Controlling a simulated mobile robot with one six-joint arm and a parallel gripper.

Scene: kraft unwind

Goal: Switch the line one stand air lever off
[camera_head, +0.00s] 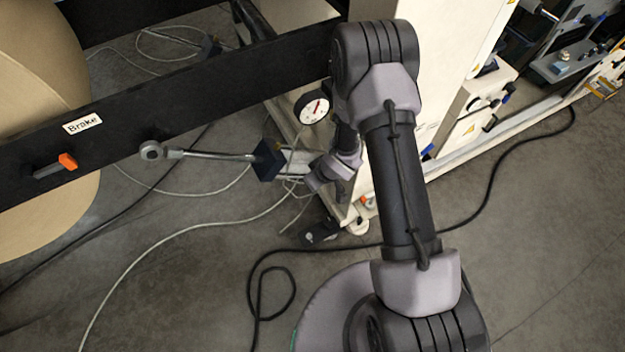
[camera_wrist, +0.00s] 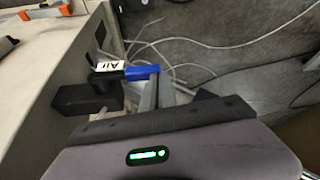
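The air lever (camera_wrist: 125,72) shows in the wrist view as a dark bar with a blue end, beside a white tag reading "Air" (camera_wrist: 110,65). It stands out from a black valve block (camera_wrist: 88,97) on the side of a pale cabinet. My gripper (camera_wrist: 165,90) is close to the blue end; grey finger parts show just below it, and its dark body covers the lower picture. Whether the fingers touch the lever or how far they are apart is hidden. In the head view my gripper (camera_head: 328,174) is low beside the stand, and the lever is not visible.
A dark beam carries a "Brake" label (camera_head: 82,123) and an orange-tipped lever (camera_head: 55,167) beside a kraft roll (camera_head: 40,70). A round gauge (camera_head: 312,107) sits on the pale stand. Cables (camera_head: 270,290) lie on the floor, which is otherwise open at lower right.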

